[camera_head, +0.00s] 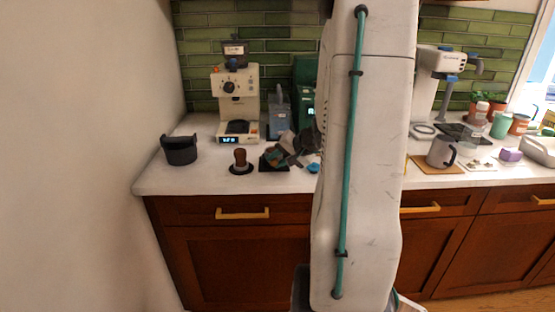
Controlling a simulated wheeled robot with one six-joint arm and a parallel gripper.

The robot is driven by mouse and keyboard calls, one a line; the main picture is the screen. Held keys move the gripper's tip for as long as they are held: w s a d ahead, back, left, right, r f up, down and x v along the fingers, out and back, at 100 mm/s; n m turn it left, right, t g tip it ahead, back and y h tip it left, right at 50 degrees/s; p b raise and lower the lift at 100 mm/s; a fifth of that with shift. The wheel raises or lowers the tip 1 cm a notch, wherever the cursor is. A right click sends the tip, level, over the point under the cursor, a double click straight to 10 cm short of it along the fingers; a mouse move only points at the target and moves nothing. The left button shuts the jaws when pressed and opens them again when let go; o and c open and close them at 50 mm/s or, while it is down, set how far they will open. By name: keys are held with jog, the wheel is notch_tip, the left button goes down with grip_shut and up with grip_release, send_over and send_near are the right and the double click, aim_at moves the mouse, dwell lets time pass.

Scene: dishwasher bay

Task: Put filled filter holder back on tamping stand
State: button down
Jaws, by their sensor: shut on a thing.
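My gripper (284,150) is low over the counter, just left of my white arm link. It is small and partly hidden in this view. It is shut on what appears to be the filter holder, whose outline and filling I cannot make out. A dark, low block that looks like the tamping stand (266,166) sits on the counter directly under and beside the gripper. I cannot tell whether the holder touches it. A tamper with a brown handle (240,157) stands upright on a dark round base to the left.
The cream espresso machine (238,112) stands behind, with a grey container (279,115) and a green machine (303,75) to its right. A black bin (180,150) is at the left near the wall. A mug (441,152) and other items stand right of my arm.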

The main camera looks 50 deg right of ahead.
jog(key=c, duration=1.1)
grip_release()
jog(key=v, duration=0.7)
jog(key=shift+s+r, duration=0.25)
jog(key=shift+s, duration=0.05)
